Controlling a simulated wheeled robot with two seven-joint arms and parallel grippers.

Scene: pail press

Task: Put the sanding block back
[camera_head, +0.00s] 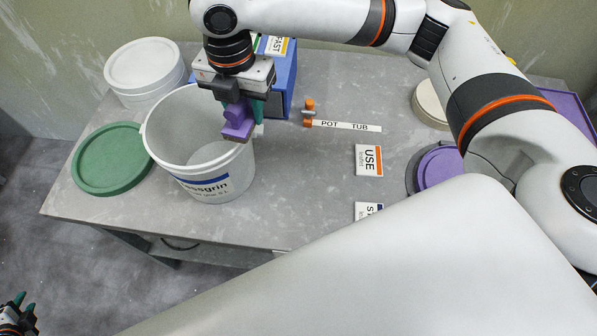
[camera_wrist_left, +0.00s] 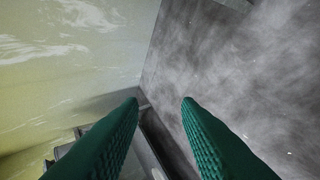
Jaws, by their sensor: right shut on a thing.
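A purple block (camera_head: 237,124), which I take to be the sanding block, is held in my right gripper (camera_head: 241,112). The gripper points down over the right side of the open white pail (camera_head: 215,190), with the block in front of the pail's rim in the picture. I cannot tell how high the block is above the rim. My left gripper (camera_head: 21,306) is at the lower left of the head view, off the table over the floor. In the left wrist view its green fingers (camera_wrist_left: 160,100) are apart with nothing between them.
A green lid (camera_head: 112,158) and a white tub (camera_head: 145,70) are left of the pail. A blue box (camera_head: 284,85) stands behind it. A POT/TUB strip (camera_head: 345,126), a USE card (camera_head: 369,160) and a purple lid (camera_head: 440,166) lie right. The table's centre is mostly clear.

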